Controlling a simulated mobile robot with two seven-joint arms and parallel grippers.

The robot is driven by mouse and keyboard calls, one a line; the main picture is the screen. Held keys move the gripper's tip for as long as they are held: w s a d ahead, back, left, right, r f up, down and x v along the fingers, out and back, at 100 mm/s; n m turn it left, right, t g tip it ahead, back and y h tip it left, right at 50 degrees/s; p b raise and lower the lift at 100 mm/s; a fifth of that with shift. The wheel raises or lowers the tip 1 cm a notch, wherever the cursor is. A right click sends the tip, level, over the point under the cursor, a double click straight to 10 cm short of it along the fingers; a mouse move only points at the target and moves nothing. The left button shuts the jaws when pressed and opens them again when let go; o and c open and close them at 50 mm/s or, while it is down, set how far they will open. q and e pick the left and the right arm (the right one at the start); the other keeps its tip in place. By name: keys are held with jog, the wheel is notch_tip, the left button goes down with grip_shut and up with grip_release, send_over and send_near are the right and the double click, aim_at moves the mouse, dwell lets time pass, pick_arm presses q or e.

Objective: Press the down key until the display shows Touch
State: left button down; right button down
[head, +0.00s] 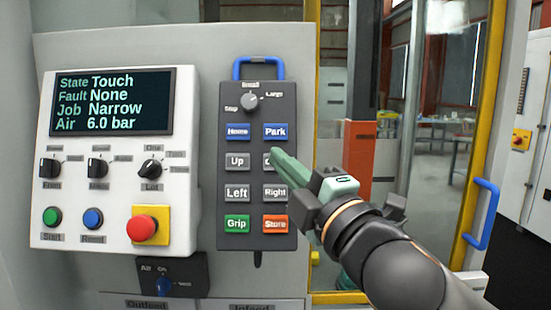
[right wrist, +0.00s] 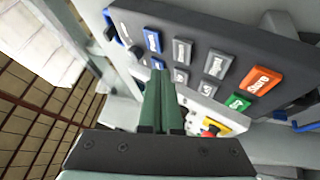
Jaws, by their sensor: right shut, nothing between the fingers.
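The display (head: 112,101) reads State Touch, Fault None, Job Narrow, Air 6.0 bar. The dark keypad (head: 257,238) hangs to the right of it, with keys in two columns. The down key (head: 266,160) is below Park and mostly covered by my right gripper's fingertips in the head view. My right gripper (head: 275,158) is shut and empty, its green fingers pointing at the keypad by that key. In the right wrist view the shut fingers (right wrist: 159,75) reach toward the keys, and the down key (right wrist: 182,52) shows. I cannot tell whether the tips touch it. My left gripper is out of view.
Below the display are rotary switches, a green Start button (head: 52,216), a blue Reset button (head: 92,218) and a red emergency stop (head: 142,228). A rotary selector (head: 249,101) tops the keypad. A yellow-framed door with a blue handle (head: 482,213) stands at the right.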

jog(key=s, duration=0.1)
jog(key=s+r, duration=0.1)
jog(key=s, duration=0.1)
jog(key=shift+p, duration=0.4)
dwell(0.4)
